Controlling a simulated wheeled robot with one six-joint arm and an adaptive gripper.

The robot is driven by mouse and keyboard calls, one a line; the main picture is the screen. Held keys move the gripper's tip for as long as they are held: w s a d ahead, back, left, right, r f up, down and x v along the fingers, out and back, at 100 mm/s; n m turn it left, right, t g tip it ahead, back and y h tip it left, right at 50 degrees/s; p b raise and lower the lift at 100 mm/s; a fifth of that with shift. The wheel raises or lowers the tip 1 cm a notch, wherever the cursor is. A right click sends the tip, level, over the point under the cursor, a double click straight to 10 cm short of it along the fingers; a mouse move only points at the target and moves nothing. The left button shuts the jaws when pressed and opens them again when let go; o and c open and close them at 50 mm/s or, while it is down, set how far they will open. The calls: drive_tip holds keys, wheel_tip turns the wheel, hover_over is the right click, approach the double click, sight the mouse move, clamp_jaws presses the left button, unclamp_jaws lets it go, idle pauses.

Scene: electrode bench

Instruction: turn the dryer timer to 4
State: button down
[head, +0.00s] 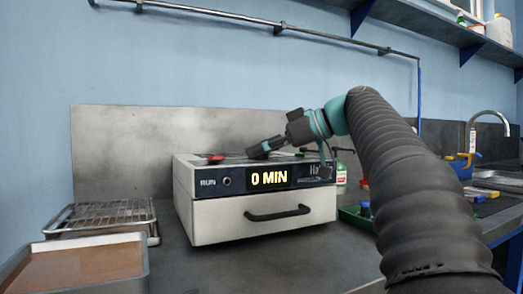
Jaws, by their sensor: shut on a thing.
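The dryer (286,234) is a pale box with a dark front panel and a black drawer handle, standing on the bench. Its lit timer display (269,177) reads 0 MIN. My gripper (258,152) reaches in from the right, dark with a bit of teal, and lies low at the dryer's top front edge, just above the display. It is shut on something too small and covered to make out. I cannot clearly make out the timer's knob; dark parts of my wrist overlap the right end of the panel.
A wire rack (110,216) and a shallow tray (88,270) stand left of the dryer. A small red item (215,157) shows at its top left. A bottle (341,172), a green tray (352,217) and a sink tap (487,118) are to the right. Bench directly in front is clear.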

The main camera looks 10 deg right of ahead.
drive_tip(key=shift+m+t+b, duration=0.3)
drive_tip(key=shift+b, duration=0.05)
drive_tip(key=m+t+h+b, duration=0.2)
drive_tip(key=shift+s+a+f+m+h, duration=0.1)
drive_tip(key=shift+m+h, duration=0.2)
drive_tip(key=shift+m, duration=0.1)
drive_tip(key=m+t+h, duration=0.2)
drive_tip(key=m+h, duration=0.1)
drive_tip(key=shift+h, duration=0.3)
drive_tip(key=m+t+h+p, duration=0.1)
drive_tip(key=m+h, duration=0.4)
drive_tip(key=shift+a, duration=0.1)
drive_tip(key=shift+m+g+h, duration=0.3)
drive_tip(key=shift+m+h, duration=1.7)
drive_tip(key=shift+h, duration=0.4)
drive_tip(key=shift+m+h, duration=0.3)
drive_tip(key=c, duration=0.8)
unclamp_jaws()
